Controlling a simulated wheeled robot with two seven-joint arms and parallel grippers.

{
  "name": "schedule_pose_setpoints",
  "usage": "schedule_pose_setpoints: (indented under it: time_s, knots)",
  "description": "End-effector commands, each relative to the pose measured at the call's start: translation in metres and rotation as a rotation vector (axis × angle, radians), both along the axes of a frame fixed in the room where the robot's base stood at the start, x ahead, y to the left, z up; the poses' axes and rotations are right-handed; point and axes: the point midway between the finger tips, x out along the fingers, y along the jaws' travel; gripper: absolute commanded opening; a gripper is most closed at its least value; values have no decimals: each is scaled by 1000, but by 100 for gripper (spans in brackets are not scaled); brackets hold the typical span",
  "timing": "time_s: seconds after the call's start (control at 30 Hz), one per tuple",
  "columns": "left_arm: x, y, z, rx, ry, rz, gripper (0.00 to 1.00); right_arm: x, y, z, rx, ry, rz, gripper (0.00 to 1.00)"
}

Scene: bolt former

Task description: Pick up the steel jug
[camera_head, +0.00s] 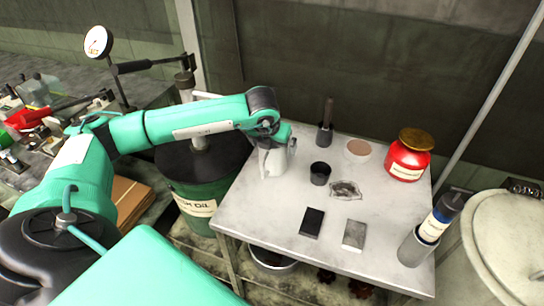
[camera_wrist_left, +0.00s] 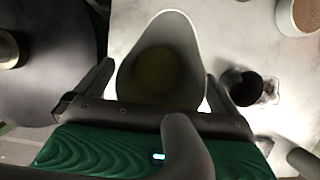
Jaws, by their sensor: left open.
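The steel jug (camera_head: 273,163) stands at the left back corner of the grey table (camera_head: 270,219), mostly hidden under my left wrist in the head view. My left gripper (camera_head: 281,140) is over it. In the left wrist view the jug (camera_wrist_left: 158,28) is seen from above, its mouth open and its inside dark and yellowish. The fingers of the left gripper (camera_wrist_left: 158,73) are open, one on each side of the jug. Whether either finger touches the jug cannot be told. My right gripper is not in view.
A small black cup (camera_head: 320,173) stands close right of the jug; it shows in the wrist view too (camera_wrist_left: 240,88). Behind are a dark-handled tool (camera_head: 326,128), a tan-filled cup (camera_head: 358,151) and a red jar (camera_head: 406,163). A green oil drum (camera_head: 200,187) stands left.

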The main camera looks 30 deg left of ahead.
Motion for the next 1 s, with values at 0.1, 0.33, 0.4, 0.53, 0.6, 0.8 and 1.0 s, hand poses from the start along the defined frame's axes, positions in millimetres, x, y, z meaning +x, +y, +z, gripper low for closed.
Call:
schedule_pose_setpoints:
  time_s: [0.1,0.33,0.4,0.53,0.6,0.8,1.0]
  knots:
    - [0,0,0,0,0,0,100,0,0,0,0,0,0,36]
    - [0,0,0,0,0,0,61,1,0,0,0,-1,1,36]
    - [0,0,0,0,0,0,47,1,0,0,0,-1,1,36]
    - [0,0,1,0,-1,0,43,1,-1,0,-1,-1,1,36]
    - [0,0,1,0,-1,0,43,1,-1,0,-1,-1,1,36]
    - [1,2,1,0,-1,0,43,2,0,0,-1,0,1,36]
    - [6,11,4,1,-3,2,43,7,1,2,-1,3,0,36]
